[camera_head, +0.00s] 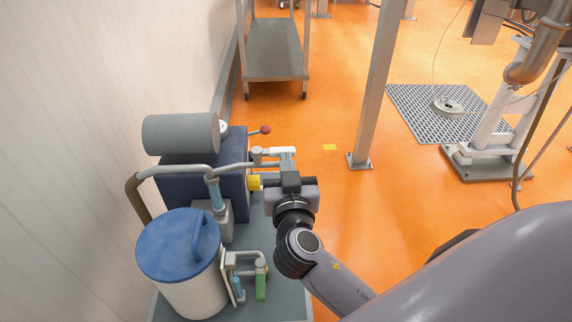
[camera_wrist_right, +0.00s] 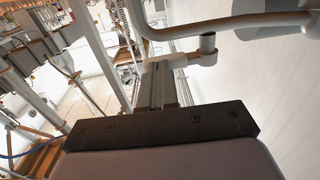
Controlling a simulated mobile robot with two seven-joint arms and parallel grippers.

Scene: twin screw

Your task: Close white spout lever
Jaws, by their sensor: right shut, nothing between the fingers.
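The white spout lever (camera_head: 279,150) sits at the end of the grey pipe (camera_head: 236,165) that comes off the blue machine. It points to the right in the head view. In the right wrist view the pale lever (camera_wrist_right: 190,60) runs from a short upright pivot toward my fingertips. My right gripper (camera_head: 288,160) is shut and empty, its fingers right at the lever's outer end. In the right wrist view its closed fingers (camera_wrist_right: 158,72) lie very close to the lever; I cannot tell whether they touch it. My left gripper is not in view.
The blue machine (camera_head: 205,178) with a grey cylinder (camera_head: 181,134) stands against the wall. A blue-lidded drum (camera_head: 180,245) and a green-handled valve (camera_head: 261,284) are nearer. A red-knobbed lever (camera_head: 264,130) is behind. A steel post (camera_head: 375,90) stands right, with open orange floor around it.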

